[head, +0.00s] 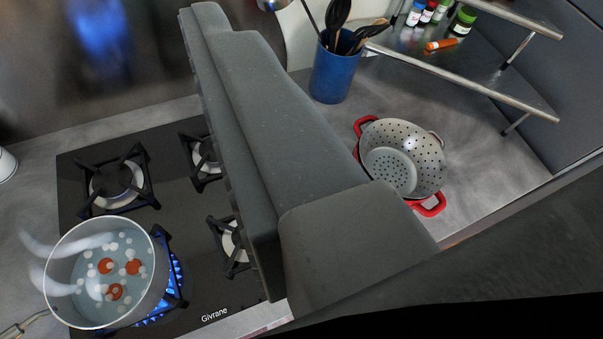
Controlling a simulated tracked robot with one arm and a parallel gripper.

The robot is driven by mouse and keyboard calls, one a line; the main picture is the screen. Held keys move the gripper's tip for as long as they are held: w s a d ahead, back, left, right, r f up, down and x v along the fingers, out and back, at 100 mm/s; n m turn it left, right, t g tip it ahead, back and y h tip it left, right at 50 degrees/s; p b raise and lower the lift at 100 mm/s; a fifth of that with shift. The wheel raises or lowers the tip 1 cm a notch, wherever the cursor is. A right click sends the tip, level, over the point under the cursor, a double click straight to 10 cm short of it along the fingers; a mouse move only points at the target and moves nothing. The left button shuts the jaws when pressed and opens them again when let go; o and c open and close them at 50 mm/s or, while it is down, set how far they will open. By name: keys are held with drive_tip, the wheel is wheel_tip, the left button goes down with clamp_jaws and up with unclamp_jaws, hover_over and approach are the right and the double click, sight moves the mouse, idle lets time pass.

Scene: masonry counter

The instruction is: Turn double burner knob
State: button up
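A black hob (195,285) marked "Givrane" lies at lower left. Several black grates and burners show on it. A steel pot (70,228) of bubbling water with orange-red pieces stands on the front left burner. Blue flame (174,280) is lit under and beside it, and steam rises. No burner knob is visible; the hob's front edge is partly cut off by the frame and by my arm. My gripper (250,130) is a large dark grey shape across the middle, above the hob's right side. I cannot make out separate fingers or a gap, and no held object shows.
A blue utensil holder (332,78) stands at the back, right of my gripper. A colander (405,160) with red handles sits on the grey counter (480,175). A metal rack (480,75) with spice jars is at upper right. A white object (6,165) is at far left.

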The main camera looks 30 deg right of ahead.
drive_tip(key=w+d+f+n+g+p, duration=0.2)
drive_tip(key=w+d+f+g+p, duration=0.15)
drive_tip(key=w+f, duration=0.5)
drive_tip(key=w+d+f+n+g+p, duration=0.35)
drive_tip(key=w+f, duration=0.35)
drive_tip(key=w, duration=0.3)
drive_tip(key=w+d+f+n+g+p, duration=0.15)
drive_tip(key=d+f+g+p, duration=0.35)
drive_tip(key=f, duration=0.8)
drive_tip(key=w+d+f+n+g, duration=0.1)
drive_tip(key=d+f+n+g, duration=0.15)
drive_tip(key=d+f, duration=0.7)
drive_tip(key=shift+g, duration=0.25)
drive_tip(key=a+f+p, duration=0.1)
drive_tip(key=f, duration=0.4)
drive_tip(key=a+f, duration=0.1)
drive_tip(key=f, duration=0.4)
drive_tip(key=f+p, duration=0.1)
drive_tip(key=f, duration=0.4)
drive_tip(key=shift+a+f+p, duration=0.3)
drive_tip(key=shift+a+f, duration=0.05)
drive_tip(key=shift+a, duration=0.05)
